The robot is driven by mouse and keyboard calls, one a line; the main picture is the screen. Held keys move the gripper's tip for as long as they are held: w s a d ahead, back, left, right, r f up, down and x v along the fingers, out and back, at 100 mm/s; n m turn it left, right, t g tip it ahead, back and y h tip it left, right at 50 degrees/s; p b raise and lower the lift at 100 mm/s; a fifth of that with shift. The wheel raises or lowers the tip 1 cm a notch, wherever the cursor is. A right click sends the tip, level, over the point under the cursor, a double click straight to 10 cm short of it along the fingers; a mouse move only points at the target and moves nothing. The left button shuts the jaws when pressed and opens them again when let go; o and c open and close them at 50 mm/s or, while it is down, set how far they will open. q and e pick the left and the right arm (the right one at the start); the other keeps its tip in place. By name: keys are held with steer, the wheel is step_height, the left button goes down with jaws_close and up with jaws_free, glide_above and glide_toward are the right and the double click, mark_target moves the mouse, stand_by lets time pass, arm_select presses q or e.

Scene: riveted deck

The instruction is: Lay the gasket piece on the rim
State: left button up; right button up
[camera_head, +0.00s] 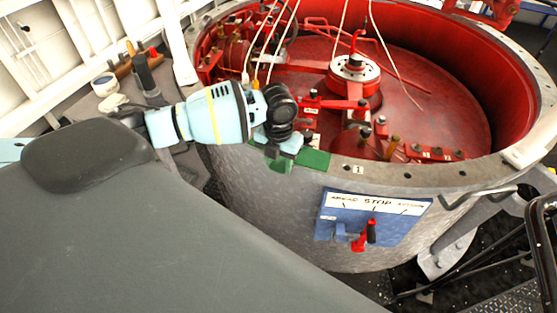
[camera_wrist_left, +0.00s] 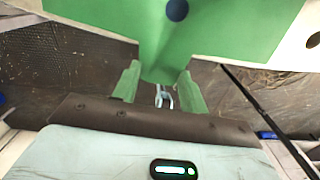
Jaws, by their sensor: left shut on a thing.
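The gasket piece (camera_head: 315,160) is a flat green plate over the near side of the grey rim (camera_head: 430,171). In the left wrist view the gasket piece (camera_wrist_left: 225,30) fills the top, with one dark round hole and a narrow tab pointing down. My left gripper (camera_head: 281,160) is shut on that tab, its green fingers on either side of it in the left wrist view (camera_wrist_left: 160,88). The plate overlaps the rim; I cannot tell whether it touches it. The part behind the gripper is hidden. My right gripper is not in view.
The rim belongs to a round drum with a red inside holding red machinery (camera_head: 355,75). A blue lever panel (camera_head: 372,215) is on its outer wall. A grab handle (camera_head: 480,195) sticks out at right. Tools (camera_head: 145,70) stand at upper left. The rim right of the gasket is clear.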

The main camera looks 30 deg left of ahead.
arm_select(q)
steer(key=o, duration=1)
step_height(320, 180, up, 12)
steer(key=shift+r+p, duration=0.15)
steer(key=shift+p, duration=0.15)
